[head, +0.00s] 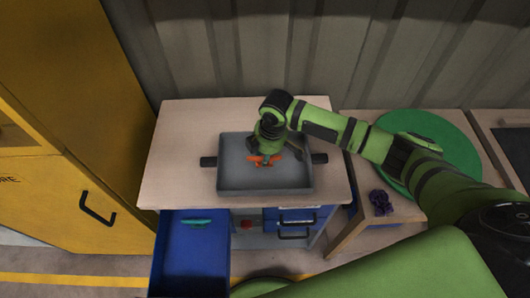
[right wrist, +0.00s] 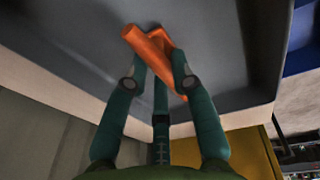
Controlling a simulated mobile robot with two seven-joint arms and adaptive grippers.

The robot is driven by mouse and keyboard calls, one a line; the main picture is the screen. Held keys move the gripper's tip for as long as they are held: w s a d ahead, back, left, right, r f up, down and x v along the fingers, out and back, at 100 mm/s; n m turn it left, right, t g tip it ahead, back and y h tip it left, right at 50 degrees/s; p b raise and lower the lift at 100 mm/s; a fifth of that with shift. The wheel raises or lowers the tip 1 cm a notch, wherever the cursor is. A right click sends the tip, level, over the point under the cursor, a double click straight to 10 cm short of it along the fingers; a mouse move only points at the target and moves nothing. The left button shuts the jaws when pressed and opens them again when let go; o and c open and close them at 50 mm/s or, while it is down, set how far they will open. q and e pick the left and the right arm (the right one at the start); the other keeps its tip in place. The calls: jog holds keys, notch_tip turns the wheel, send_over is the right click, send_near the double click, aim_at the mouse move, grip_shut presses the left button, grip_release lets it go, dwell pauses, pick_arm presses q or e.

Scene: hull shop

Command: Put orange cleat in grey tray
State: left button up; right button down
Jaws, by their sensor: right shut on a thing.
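The orange cleat (head: 262,160) shows in the head view inside the outline of the grey tray (head: 240,184), which sits on the wooden top of a cabinet. My right gripper (head: 268,153) reaches down over the tray from the right and is shut on the cleat. In the right wrist view the cleat (right wrist: 150,50) lies tilted between the teal fingers of my right gripper (right wrist: 158,80), with the grey tray floor (right wrist: 220,30) behind it. I cannot tell whether the cleat touches the tray floor. My left gripper is not in view.
An open blue drawer (head: 187,255) with a teal item (head: 197,223) juts out below the worktop (head: 180,150). A yellow cabinet (head: 80,110) stands at left. At right are a green disc (head: 440,130) and a dark purple object (head: 380,202) on another wooden surface.

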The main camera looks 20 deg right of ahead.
jog(key=c, duration=1.1)
grip_release()
jog(key=shift+f, duration=0.15)
jog(key=shift+o, duration=0.2)
notch_tip(320, 180, up, 12)
jog(key=s+d, duration=0.1)
jog(key=shift+s+b, duration=0.2)
jog(key=shift+b, duration=0.2)
